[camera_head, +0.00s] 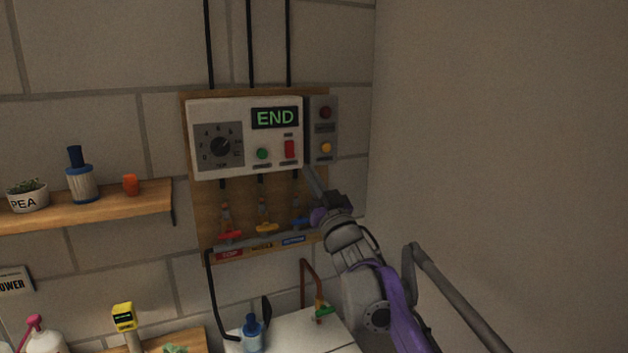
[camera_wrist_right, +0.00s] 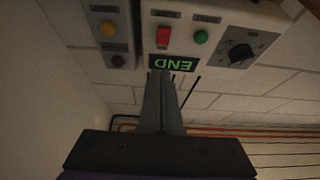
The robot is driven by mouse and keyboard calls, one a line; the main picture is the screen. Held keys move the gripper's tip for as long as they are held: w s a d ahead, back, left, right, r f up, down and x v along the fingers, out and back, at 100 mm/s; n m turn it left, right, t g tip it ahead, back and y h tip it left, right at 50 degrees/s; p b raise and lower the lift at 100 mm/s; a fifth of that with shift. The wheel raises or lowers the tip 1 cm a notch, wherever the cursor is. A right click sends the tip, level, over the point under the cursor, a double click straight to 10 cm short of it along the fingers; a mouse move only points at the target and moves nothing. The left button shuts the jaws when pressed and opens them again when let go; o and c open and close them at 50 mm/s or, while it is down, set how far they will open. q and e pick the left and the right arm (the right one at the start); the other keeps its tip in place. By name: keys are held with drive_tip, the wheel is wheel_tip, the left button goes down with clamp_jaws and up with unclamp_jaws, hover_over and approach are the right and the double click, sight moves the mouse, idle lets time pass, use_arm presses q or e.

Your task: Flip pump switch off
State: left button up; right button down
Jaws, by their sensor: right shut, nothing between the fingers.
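The pump switch appears to be the red rocker (camera_head: 290,149) on the white control box (camera_head: 210,109), below the green END display (camera_head: 275,118). The rocker also shows in the right wrist view (camera_wrist_right: 163,36), where the picture is upside down. Which way it is tilted is too small to tell. My right gripper (camera_head: 311,172) is shut and empty, just below and right of the rocker in the head view. Its closed fingers (camera_wrist_right: 160,75) point towards the box in the wrist view. I cannot tell whether they touch it. My left gripper is not in view.
A dial (camera_head: 220,146) and green button (camera_head: 262,154) sit left of the rocker. A grey side box (camera_head: 323,130) with red and yellow lamps is close on the right. Coloured valves (camera_head: 264,226) are below. A wooden shelf (camera_head: 110,205) is at left; bare wall is at right.

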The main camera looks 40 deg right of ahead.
sight(291, 149)
drive_tip(key=w, duration=0.2)
drive_tip(key=w+d+r+p, duration=0.1)
drive_tip(key=w, duration=0.2)
drive_tip(key=w+d, duration=0.1)
drive_tip(key=w, duration=0.2)
drive_tip(key=shift+d+r, duration=0.25)
drive_tip(key=shift+r, duration=0.05)
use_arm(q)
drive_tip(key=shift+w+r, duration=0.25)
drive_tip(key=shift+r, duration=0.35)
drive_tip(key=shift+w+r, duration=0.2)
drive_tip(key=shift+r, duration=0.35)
use_arm(e)
drive_tip(key=shift+w+d+f, duration=0.1)
drive_tip(key=shift+w+f, duration=0.05)
drive_tip(key=shift+w, duration=0.15)
